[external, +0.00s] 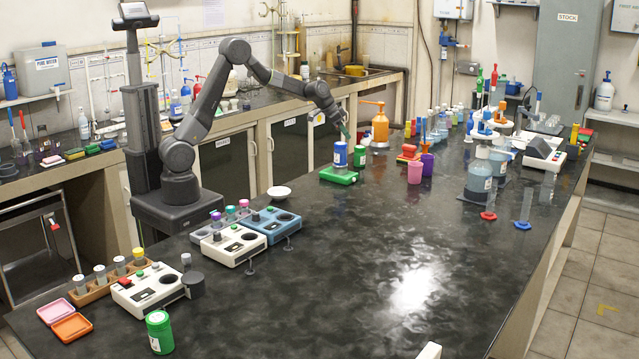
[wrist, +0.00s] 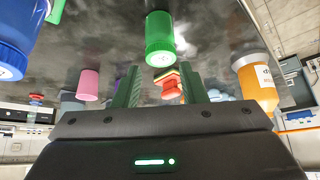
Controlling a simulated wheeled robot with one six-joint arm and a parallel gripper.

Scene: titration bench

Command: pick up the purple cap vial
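Several vials with coloured caps stand in a rack behind the instruments at the left in the external view. A vial with a purple-looking cap (external: 217,216) is at the rack's near end. My gripper (external: 345,131) is far to the right of the rack, above the bench near a blue and a green bottle. In the wrist view my gripper (wrist: 160,69) is open, with nothing held between its green fingers. No purple cap vial shows there.
The blue bottle (external: 341,155) and green bottle (external: 360,157) stand near my gripper. The green bottle also shows ahead of the fingers in the wrist view (wrist: 160,38). An orange bottle (external: 380,127) stands to the right. The bench's middle is clear.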

